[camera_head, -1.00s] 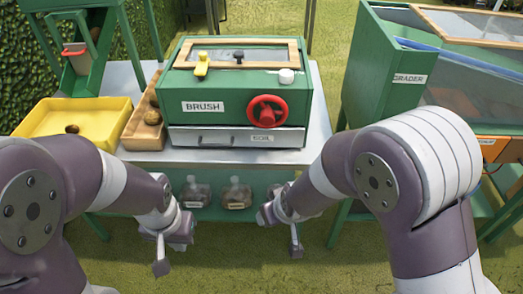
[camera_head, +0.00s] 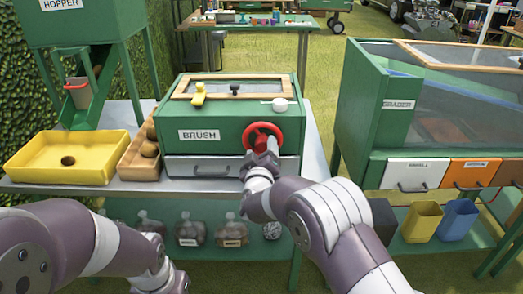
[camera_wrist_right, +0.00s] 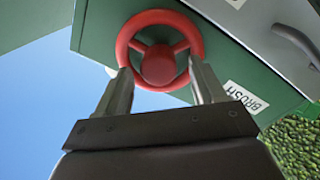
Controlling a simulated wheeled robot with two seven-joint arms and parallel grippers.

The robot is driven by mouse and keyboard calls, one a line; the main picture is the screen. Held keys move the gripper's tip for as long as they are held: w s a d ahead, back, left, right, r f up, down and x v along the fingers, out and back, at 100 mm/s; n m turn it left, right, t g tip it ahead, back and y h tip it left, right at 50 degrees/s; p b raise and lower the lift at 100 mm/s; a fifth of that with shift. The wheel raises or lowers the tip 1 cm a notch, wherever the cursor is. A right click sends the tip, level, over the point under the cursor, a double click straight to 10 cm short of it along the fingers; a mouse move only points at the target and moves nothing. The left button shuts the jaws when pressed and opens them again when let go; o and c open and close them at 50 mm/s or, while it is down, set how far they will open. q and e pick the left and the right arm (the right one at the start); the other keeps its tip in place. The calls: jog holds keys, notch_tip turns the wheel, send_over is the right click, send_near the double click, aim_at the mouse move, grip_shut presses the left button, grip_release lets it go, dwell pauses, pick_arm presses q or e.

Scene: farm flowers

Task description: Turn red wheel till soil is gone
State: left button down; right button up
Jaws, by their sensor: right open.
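The red wheel (camera_head: 262,137) is on the front right of the green box labelled BRUSH (camera_head: 230,122). My right gripper (camera_head: 272,146) is in front of the wheel in the head view. In the right wrist view the red wheel (camera_wrist_right: 160,50) shows between the two open fingers of my right gripper (camera_wrist_right: 162,85), with its hub nearly centred. I cannot tell whether the fingers touch the rim. The soil drawer (camera_head: 215,167) below the box is closed, and my right arm hides its label. My left arm is low at the left; its fingers are not visible. No soil is clearly seen.
A yellow tray (camera_head: 60,157) and a wooden tray (camera_head: 136,158) with brown bulbs stand left of the box. The grader (camera_head: 430,105) stands to the right. Several bags (camera_head: 190,231) sit on the shelf below. A yellow knob (camera_head: 198,94) and a white knob (camera_head: 280,104) are on top.

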jog(key=shift+w, duration=0.6)
jog(key=c, duration=1.1)
jog(key=shift+o, duration=0.2)
